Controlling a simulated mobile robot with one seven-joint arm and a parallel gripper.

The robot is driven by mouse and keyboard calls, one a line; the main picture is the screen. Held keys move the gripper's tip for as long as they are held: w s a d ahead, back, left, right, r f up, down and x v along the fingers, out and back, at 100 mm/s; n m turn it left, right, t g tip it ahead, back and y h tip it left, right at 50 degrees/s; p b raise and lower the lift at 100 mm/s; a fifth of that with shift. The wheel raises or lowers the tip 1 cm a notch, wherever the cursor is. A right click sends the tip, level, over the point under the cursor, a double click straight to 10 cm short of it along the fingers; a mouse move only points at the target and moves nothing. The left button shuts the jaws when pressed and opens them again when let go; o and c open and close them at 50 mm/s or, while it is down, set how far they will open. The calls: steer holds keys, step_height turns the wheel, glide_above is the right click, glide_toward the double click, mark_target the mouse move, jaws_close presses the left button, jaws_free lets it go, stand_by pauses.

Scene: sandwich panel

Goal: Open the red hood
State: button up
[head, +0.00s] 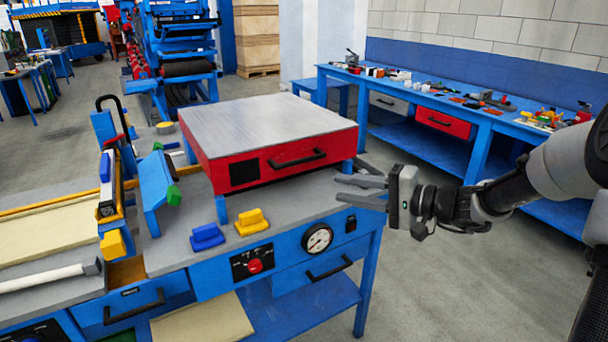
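The red hood (222,171) is a flat box with a grey metal top and red sides, standing on short blue legs on the grey bench top. It looks lowered and level. A black bar handle (297,159) is on its front red face, with a black square panel to the left of it. My gripper (344,190) is at the right of the hood, in front of its right corner and a little below the handle. Its two fingers are apart and point left, with nothing visible between them. The fingers are clear of the handle.
The bench front (208,286) carries a gauge, a red knob and a drawer handle. Blue and yellow blocks (252,222) lie on the bench top before the hood. A blue workbench (490,122) with small parts stands behind at right. Open floor (440,290) lies right of the bench.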

mark_target(303, 162)
steer(key=w+d+m+t, duration=0.1)
steer(key=w+d+t, duration=0.1)
steer(key=w, duration=0.2)
steer(key=shift+y, duration=0.3)
steer(key=b+x, duration=0.2)
steer(key=x, duration=1.4)
steer(key=shift+w+a+b, duration=0.2)
steer(key=shift+w+b, duration=0.05)
steer(key=shift+b, duration=0.1)
jaws_close()
